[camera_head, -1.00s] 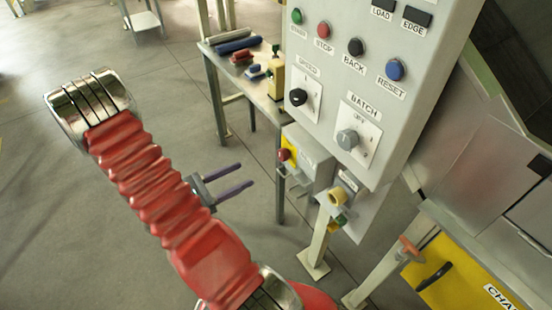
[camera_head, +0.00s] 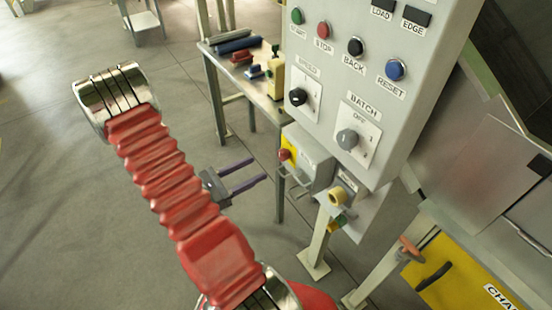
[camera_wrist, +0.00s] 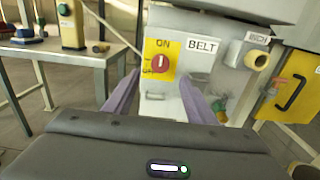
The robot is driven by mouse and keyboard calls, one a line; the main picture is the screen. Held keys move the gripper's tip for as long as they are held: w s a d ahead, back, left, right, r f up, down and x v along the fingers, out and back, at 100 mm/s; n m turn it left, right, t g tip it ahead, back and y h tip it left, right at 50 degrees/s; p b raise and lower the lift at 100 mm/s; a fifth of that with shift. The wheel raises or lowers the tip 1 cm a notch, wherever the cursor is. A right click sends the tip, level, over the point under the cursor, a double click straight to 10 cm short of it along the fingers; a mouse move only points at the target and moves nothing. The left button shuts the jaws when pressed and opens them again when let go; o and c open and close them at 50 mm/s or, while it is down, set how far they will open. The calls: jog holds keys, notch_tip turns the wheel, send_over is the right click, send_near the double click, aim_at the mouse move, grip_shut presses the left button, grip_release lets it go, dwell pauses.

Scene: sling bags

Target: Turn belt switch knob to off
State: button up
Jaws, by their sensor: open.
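The belt switch knob is a red round knob on a yellow plate; it shows in the head view (camera_head: 285,154) and in the wrist view (camera_wrist: 160,63). In the wrist view the plate (camera_wrist: 152,50) reads "ON" above the knob, and a "BELT" label (camera_wrist: 202,46) is to its right. A pale mark stands roughly upright on the knob. My gripper (camera_head: 258,170) is open and empty, to the left of the switch box and apart from it. In the wrist view its purple fingers (camera_wrist: 158,96) are spread below the knob, one on each side.
A grey control panel (camera_head: 340,75) with buttons and a batch dial (camera_head: 347,139) is above the switch box. A yellow inch button (camera_head: 336,196) is to the right. A metal handle (camera_head: 290,182) juts below the knob. A table (camera_head: 262,98) with brushes stands behind.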

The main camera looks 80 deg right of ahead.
aim_at(279, 157)
jog(key=shift+x, duration=4.75)
jog(key=shift+c, duration=0.4)
jog(key=c, duration=1)
jog(key=shift+o, duration=0.2)
